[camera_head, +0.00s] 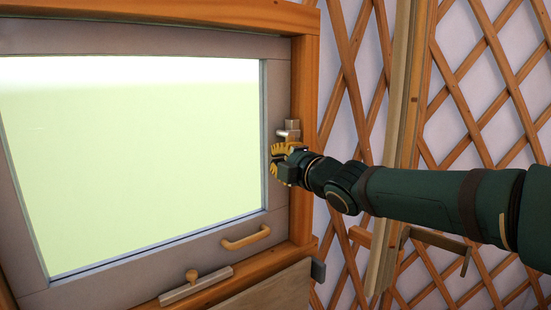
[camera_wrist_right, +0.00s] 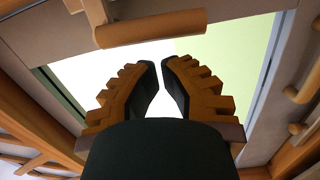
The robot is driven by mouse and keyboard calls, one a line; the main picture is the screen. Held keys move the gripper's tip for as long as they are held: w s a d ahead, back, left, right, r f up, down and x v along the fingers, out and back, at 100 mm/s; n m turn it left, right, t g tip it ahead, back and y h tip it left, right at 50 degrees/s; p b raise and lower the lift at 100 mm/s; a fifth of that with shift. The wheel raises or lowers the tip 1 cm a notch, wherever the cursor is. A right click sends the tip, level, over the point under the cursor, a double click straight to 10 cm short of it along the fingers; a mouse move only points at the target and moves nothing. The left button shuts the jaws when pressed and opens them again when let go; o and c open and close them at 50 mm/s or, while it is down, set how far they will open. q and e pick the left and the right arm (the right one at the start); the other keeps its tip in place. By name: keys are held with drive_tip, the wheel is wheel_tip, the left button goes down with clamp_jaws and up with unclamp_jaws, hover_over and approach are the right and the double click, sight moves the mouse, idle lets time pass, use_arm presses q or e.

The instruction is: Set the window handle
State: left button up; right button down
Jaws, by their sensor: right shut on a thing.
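The window (camera_head: 130,160) has a greyish frame set in an orange-brown wooden surround, with pale green glass. A metal window handle (camera_head: 291,130) sits on the right side of the frame. My right gripper (camera_head: 279,165), with yellow-orange fingers, is just below the handle's mount and shut on the handle; it hides the handle's lower part. In the right wrist view, the fingertips (camera_wrist_right: 163,62) are close together, and a tan rounded bar (camera_wrist_right: 150,32) lies just past them. The contact itself does not show clearly. My left gripper is not in view.
A wooden pull (camera_head: 246,238) is on the lower window frame. A latch bar with a knob (camera_head: 195,285) lies along the sill. A wooden lattice wall (camera_head: 480,80) and an upright post (camera_head: 405,100) stand to the right, behind my right arm.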

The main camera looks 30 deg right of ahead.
drive_tip(key=shift+w+d+f, duration=0.1)
drive_tip(key=shift+w+d, duration=0.05)
drive_tip(key=shift+d, duration=0.2)
drive_tip(key=shift+w+d+f+n, duration=0.15)
drive_tip(key=shift+d+f+n, duration=0.05)
drive_tip(key=shift+d+n, duration=0.35)
drive_tip(key=shift+b, duration=0.3)
